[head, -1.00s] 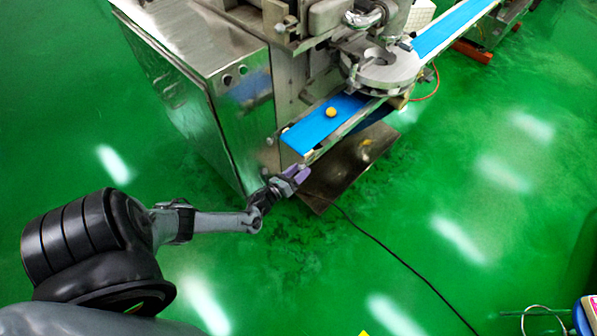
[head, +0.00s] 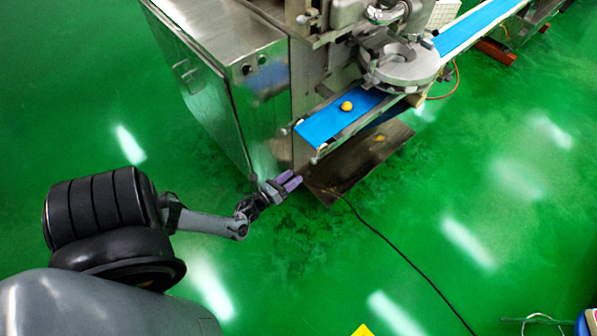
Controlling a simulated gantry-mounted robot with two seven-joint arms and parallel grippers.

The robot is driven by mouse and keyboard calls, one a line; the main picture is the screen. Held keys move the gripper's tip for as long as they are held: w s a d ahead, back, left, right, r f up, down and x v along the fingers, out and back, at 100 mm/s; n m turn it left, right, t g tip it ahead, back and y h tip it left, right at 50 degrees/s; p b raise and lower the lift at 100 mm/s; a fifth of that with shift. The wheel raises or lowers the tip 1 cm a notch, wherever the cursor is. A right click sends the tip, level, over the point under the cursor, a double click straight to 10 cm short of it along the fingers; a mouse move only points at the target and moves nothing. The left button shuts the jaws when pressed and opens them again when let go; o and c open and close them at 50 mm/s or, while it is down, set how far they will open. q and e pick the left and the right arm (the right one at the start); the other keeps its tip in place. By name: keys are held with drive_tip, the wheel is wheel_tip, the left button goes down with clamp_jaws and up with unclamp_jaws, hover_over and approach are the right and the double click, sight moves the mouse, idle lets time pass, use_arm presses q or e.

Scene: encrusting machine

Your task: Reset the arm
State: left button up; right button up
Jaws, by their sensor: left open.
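My left arm reaches in from the left in the head view. Its gripper (head: 290,182), with purple fingertips, is open and empty. It is in front of the machine, below and to the left of the near end of the blue conveyor belt (head: 328,122). One round yellow dough piece (head: 346,106) lies on the belt, apart from the gripper. My right gripper is not in view.
The steel encrusting machine (head: 245,90) stands at the top middle. A metal plate (head: 350,172) lies low under the belt end, with a small yellow spot on it. A black cable (head: 400,250) runs across the green floor. The floor around my left arm is clear.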

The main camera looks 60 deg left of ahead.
use_arm(q)
drive_tip(key=shift+s+d, duration=0.1)
drive_tip(key=shift+s, duration=0.4)
